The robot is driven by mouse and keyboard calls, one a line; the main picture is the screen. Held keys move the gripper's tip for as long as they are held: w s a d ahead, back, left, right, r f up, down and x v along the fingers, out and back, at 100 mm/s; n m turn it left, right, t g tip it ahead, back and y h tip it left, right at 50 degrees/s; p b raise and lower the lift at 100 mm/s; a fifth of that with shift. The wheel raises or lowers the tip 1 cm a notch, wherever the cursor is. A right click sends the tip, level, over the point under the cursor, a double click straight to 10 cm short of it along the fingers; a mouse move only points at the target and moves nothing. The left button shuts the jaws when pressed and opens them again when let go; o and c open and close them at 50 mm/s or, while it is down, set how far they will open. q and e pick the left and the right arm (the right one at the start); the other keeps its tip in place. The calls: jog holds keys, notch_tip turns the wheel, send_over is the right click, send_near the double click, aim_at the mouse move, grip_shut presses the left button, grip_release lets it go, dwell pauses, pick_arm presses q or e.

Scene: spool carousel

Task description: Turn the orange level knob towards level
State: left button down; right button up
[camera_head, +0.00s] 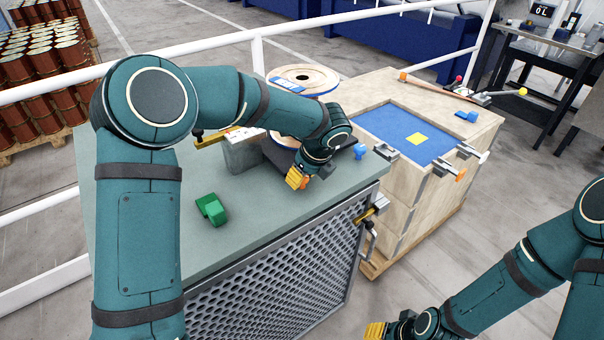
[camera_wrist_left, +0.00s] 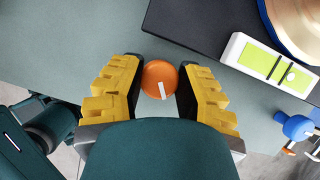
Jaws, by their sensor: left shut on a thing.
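The orange level knob (camera_wrist_left: 158,72) is round with a short white mark near its lower edge in the left wrist view. My left gripper (camera_head: 297,178) is shut on the knob, one yellow finger with a dark pad on each side. In the head view the gripper and forearm hide the knob. A white spirit level with a bright green vial (camera_wrist_left: 266,60) lies on the dark plate (camera_wrist_left: 195,20) beside the knob; its bubble position is hard to read. My right gripper (camera_head: 375,330) is cut by the bottom edge, its opening unclear.
A spool (camera_head: 303,79) stands on the dark plate behind my left wrist. A blue knob (camera_head: 360,151) is at the right of the grey-green bench top (camera_head: 255,215). A green object (camera_head: 211,209) lies on its left. A wooden crate (camera_head: 420,190) stands close to the right.

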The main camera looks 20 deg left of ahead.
pick_arm(q)
jog(key=shift+s+r+m+t+h+p, duration=0.1)
jog(key=shift+m+t+h+p, duration=0.2)
jog(key=shift+m+p, duration=0.7)
jog(key=shift+f+m, duration=0.2)
jog(key=shift+m, duration=0.6)
jog(key=c, duration=0.6)
grip_release()
jog(key=shift+r+t, duration=0.1)
jog(key=shift+t, duration=0.2)
jog(key=v, duration=1.1)
jog(key=shift+r, duration=0.45)
